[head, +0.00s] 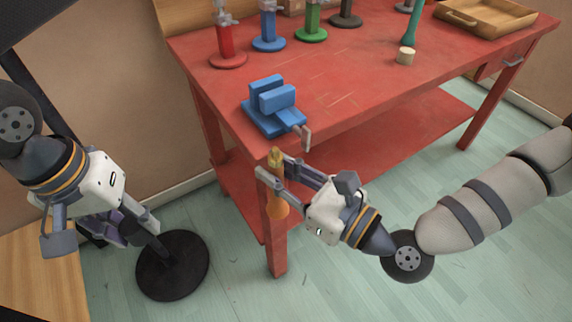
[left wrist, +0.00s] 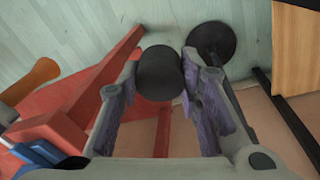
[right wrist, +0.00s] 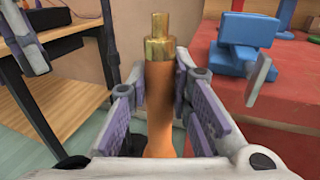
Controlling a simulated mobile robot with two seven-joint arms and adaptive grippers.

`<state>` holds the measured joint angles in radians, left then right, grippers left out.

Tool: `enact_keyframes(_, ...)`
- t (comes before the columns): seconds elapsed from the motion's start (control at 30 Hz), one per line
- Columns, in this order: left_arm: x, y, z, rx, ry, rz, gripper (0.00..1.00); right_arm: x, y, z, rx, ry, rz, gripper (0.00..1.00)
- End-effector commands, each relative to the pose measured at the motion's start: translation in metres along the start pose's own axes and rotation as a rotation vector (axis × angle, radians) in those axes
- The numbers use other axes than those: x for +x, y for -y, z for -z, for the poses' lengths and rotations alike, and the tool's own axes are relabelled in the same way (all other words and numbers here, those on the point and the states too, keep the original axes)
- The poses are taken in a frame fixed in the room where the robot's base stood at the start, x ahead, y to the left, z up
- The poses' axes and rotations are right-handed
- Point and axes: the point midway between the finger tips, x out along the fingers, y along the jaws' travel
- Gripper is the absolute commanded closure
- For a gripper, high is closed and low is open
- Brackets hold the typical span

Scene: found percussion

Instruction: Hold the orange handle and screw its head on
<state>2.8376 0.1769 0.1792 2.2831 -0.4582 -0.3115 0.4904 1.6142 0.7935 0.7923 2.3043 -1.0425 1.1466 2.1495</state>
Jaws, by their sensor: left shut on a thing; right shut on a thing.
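The orange handle (head: 278,207) is upright in my right gripper (head: 272,168), in front of the red table's near corner. Its brass threaded end (right wrist: 158,45) points up and is bare in the right wrist view. My right gripper is shut on the orange shaft (right wrist: 161,105) below the brass. My left gripper (left wrist: 159,82) is shut on a black cylindrical head (left wrist: 158,72), off to the left and well apart from the handle. The side of the head facing away from the left wrist camera is hidden. The handle also shows at the left wrist view's left edge (left wrist: 32,85).
A blue vise (head: 273,110) sits at the red table's (head: 350,85) near left corner. Coloured stands, including a red one (head: 228,58), a small tan cylinder (head: 405,56) and a wooden tray (head: 490,18) are further back. A black round base (head: 172,265) stands on the floor below my left gripper.

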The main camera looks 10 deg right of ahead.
Motion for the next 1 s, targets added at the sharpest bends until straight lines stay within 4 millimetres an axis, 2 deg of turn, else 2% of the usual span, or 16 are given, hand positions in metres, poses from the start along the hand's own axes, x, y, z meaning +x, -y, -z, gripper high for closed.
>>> enact_keyframes(0.17, -0.001, -0.004, 0.004, 0.027, -0.002, 0.001, 0.89, 0.0, 0.0, 0.0, 0.0, 0.001, 0.001, 1.0)
enact_keyframes(0.27, -0.006, -0.022, 0.018, 0.132, 0.0, 0.008, 0.89, 0.0, 0.0, 0.0, 0.0, 0.001, 0.002, 1.0)
enact_keyframes(0.4, -0.022, -0.067, 0.044, 0.367, 0.005, 0.02, 0.89, 0.0, 0.0, -0.001, 0.0, 0.001, 0.002, 1.0)
enact_keyframes(0.6, -0.054, -0.138, 0.066, 0.682, 0.01, 0.025, 0.89, 0.0, 0.0, -0.001, 0.0, 0.001, 0.002, 1.0)
enact_keyframes(0.8, -0.092, -0.201, 0.07, 0.94, 0.013, 0.011, 0.89, 0.0, 0.0, -0.001, 0.0, 0.001, 0.002, 1.0)
enact_keyframes(0.9, -0.107, -0.221, 0.069, 1.026, 0.015, 0.001, 0.89, 0.0, 0.0, -0.001, 0.0, 0.001, 0.002, 1.0)
enact_keyframes(1.0, -0.117, -0.233, 0.067, 1.08, 0.018, -0.005, 0.89, 0.0, 0.0, -0.001, 0.0, 0.001, 0.003, 1.0)
